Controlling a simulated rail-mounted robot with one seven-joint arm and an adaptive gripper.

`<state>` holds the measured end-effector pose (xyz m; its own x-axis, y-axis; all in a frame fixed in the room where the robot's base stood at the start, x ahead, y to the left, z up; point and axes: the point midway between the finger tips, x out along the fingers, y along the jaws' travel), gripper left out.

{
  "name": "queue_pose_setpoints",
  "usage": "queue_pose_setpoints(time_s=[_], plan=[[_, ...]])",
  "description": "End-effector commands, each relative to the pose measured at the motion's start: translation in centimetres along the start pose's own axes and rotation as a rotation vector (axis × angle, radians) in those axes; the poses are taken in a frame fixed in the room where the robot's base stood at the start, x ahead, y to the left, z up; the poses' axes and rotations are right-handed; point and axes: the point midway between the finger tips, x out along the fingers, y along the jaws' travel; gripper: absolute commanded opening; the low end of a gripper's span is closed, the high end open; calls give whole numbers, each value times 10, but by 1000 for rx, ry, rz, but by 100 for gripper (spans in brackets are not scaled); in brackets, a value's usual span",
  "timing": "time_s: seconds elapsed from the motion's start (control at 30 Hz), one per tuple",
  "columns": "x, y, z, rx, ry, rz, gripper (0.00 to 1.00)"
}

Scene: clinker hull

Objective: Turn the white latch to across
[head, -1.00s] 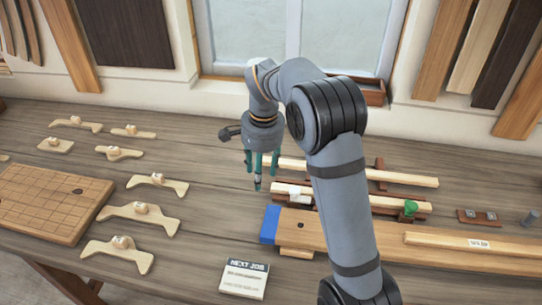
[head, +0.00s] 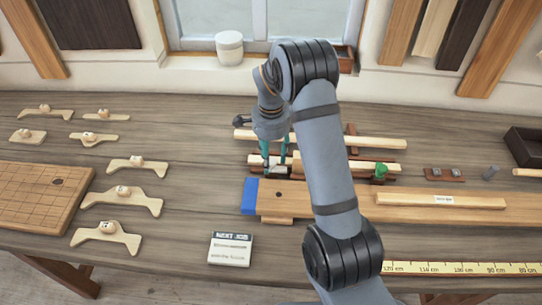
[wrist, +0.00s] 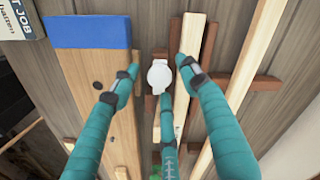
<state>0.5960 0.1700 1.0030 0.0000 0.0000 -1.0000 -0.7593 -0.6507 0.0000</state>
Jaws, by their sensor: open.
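The white latch (wrist: 160,75) shows in the wrist view as a round white disc beside a pale strip of wood, on a dark red-brown block. My gripper (wrist: 158,80) is open, with its teal fingers spread around the disc. I cannot tell whether any finger touches it, and the way the latch points is not clear. In the head view my gripper (head: 275,165) is low over the left end of the red-brown holder, and its fingers mostly hide the latch. A green knob (head: 381,171) sits at the holder's right end.
A plank with a blue end (head: 250,196) lies in front of the holder. Another pale strip (head: 385,142) lies behind. A NEXT JOB card (head: 230,248) and several pale wooden patterns (head: 122,199) are to the left. A white jar (head: 229,48) stands on the sill.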

Motion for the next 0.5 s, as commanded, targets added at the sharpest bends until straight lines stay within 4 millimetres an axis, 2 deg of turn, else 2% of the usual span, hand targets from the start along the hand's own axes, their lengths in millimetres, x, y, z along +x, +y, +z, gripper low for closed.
queue_pose_setpoints(time_s=[0.27, 0.5], plan=[[2, 0, 0, 0, 0, 0, 45], [2, 0, 0, -1, 0, 0, 32]])
